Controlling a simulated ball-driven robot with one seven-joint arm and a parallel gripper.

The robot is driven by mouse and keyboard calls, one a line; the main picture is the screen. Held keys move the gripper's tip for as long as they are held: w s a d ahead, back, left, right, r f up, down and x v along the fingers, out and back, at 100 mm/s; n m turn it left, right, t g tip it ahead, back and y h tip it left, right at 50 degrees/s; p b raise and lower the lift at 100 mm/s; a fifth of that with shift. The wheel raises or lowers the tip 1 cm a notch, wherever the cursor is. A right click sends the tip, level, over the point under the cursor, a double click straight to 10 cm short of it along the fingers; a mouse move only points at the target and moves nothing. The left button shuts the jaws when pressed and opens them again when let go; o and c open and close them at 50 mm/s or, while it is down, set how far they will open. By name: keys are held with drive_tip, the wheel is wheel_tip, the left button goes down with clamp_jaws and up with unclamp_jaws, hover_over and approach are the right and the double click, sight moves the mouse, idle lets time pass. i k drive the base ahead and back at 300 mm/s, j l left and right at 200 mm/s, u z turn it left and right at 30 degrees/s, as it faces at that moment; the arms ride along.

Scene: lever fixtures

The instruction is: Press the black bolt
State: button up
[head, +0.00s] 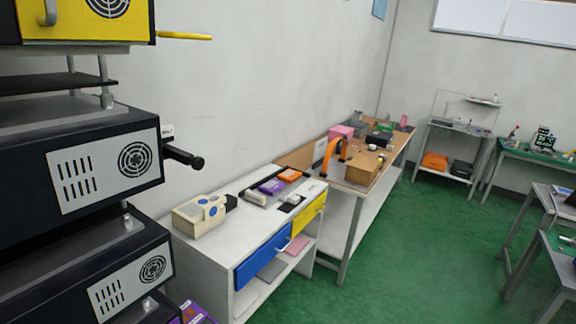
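The black bolt (184,157) juts out to the right from the side of a dark boxed unit (105,165) at the left of the head view. It is a short black rod with a wider round end. A small white label (167,131) sits just above its base. My gripper is not in view, so its distance from the bolt and its state do not show.
Above is a yellow unit (70,25) with a yellow lever (185,36); below is another dark unit (125,275). A white cabinet (225,255) with blue and yellow drawers and a workbench (345,190) line the wall. Green floor (430,250) is clear at centre right.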

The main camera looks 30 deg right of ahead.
sight(197, 163)
drive_tip(key=z, duration=0.2)
drive_tip(key=i+l+z, duration=0.15)
drive_tip(key=i+z, duration=0.25)
drive_tip(key=i, duration=0.5)
